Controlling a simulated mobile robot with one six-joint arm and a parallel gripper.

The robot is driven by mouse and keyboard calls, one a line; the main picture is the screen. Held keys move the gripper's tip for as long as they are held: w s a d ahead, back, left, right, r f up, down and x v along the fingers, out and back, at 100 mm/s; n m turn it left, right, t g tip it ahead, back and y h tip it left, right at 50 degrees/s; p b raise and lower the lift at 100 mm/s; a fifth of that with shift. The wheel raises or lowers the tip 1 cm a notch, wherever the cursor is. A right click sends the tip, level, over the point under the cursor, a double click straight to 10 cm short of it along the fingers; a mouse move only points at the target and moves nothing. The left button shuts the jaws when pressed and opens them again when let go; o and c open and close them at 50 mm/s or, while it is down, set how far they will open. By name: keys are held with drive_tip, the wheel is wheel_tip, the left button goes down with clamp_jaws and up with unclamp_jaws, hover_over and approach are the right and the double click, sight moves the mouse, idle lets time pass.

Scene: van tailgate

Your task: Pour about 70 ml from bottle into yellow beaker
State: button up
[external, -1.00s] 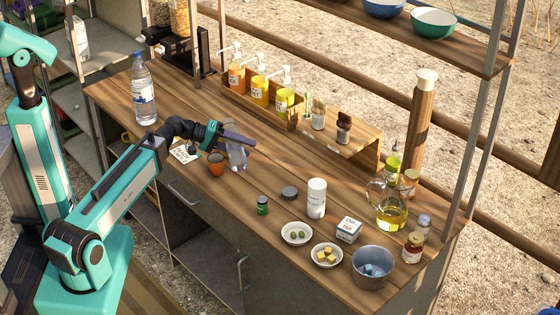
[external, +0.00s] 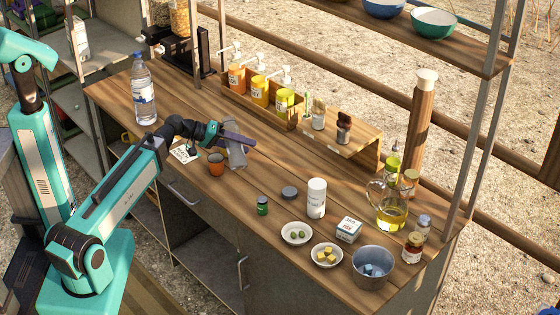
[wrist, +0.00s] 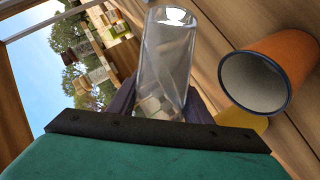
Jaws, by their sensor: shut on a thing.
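My gripper (external: 238,141) is shut on a clear container (external: 237,157) above the counter's left half. In the wrist view the clear container (wrist: 166,55) lies between the dark jaws, with pale blocky shapes seen through its lower part. An orange cup with a dark rim (external: 216,164) stands just left of it; in the wrist view this cup (wrist: 275,70) is at the right, its pale inside showing. A yellow patch (wrist: 242,119) shows partly behind the cup; I cannot tell if it is the beaker. A labelled clear bottle with a blue cap (external: 143,90) stands upright at the back left.
Pump bottles (external: 260,90) stand in a wooden rack behind my gripper. A green-lidded jar (external: 262,205), a white canister (external: 316,198), small bowls (external: 297,233) and a metal pot (external: 373,267) are to the right. A card (external: 184,151) lies left of the cup.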

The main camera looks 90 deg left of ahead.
drive_tip(key=shift+s+a+f+m+y+b, duration=0.15)
drive_tip(key=shift+a+f+m+y+b, duration=0.35)
drive_tip(key=shift+b, duration=0.5)
drive_tip(key=r+m+y+b, duration=0.2)
drive_tip(key=r+m+g+y+b, duration=0.1)
drive_tip(key=r+m+y+b, duration=0.1)
drive_tip(key=r, duration=0.1)
drive_tip(key=shift+d+r+m, duration=0.2)
drive_tip(key=shift+r+m, duration=0.1)
drive_tip(key=shift+r, duration=0.05)
drive_tip(key=shift+g+b, duration=0.3)
drive_tip(key=shift+b, duration=0.35)
drive_tip(key=shift+r+m+y+b, duration=0.1)
drive_tip(key=shift+m+y+b, duration=0.35)
drive_tip(key=shift+b, duration=0.3)
